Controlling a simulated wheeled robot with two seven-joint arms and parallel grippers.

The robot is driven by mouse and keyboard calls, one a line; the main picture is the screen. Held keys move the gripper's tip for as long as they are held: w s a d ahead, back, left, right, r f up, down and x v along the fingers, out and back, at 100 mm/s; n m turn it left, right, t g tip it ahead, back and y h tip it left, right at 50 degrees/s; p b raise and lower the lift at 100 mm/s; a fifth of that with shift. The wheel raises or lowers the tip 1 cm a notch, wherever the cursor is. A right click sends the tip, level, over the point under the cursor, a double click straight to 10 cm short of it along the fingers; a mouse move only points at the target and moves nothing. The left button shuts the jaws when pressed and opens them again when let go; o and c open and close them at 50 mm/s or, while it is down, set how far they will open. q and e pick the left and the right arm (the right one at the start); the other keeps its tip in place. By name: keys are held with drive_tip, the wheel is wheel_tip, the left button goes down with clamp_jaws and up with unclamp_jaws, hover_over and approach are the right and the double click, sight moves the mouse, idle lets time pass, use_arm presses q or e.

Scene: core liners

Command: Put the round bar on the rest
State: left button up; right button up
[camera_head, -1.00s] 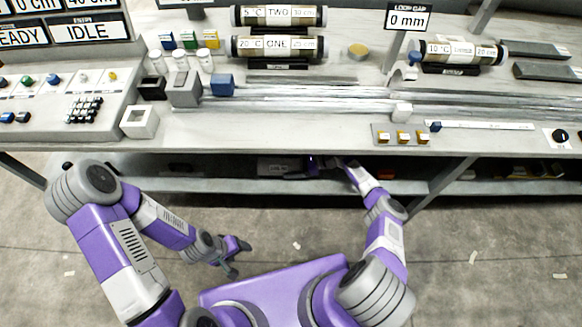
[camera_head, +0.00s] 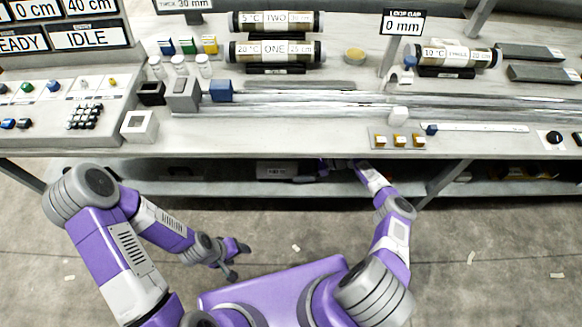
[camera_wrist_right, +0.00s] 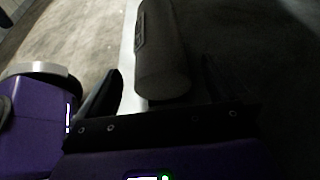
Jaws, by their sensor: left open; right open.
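A dark grey round bar (camera_wrist_right: 160,50) lies in the right wrist view on or beside a pale shelf edge (camera_wrist_right: 128,60). Its near end is between the fingers of my right gripper (camera_wrist_right: 155,90), which is open; I cannot tell whether they touch it. In the head view my right gripper (camera_head: 326,168) reaches under the bench top to the lower shelf, mostly hidden, and the bar cannot be made out there. My left gripper (camera_head: 240,260) is open and empty above the floor, in front of the bench. I cannot tell which item is the rest.
The bench top (camera_head: 300,132) overhangs the lower shelf (camera_head: 220,188). A labelled block (camera_head: 277,171) is on that shelf, left of my right gripper. Labelled tubes ONE (camera_head: 273,51), TWO (camera_head: 276,21) and THREE (camera_head: 452,55) lie on dark stands above.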

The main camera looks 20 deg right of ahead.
drive_tip(key=v, duration=0.7)
drive_tip(key=shift+d+p, duration=0.3)
drive_tip(key=shift+p, duration=0.15)
drive_tip(key=shift+s, duration=0.1)
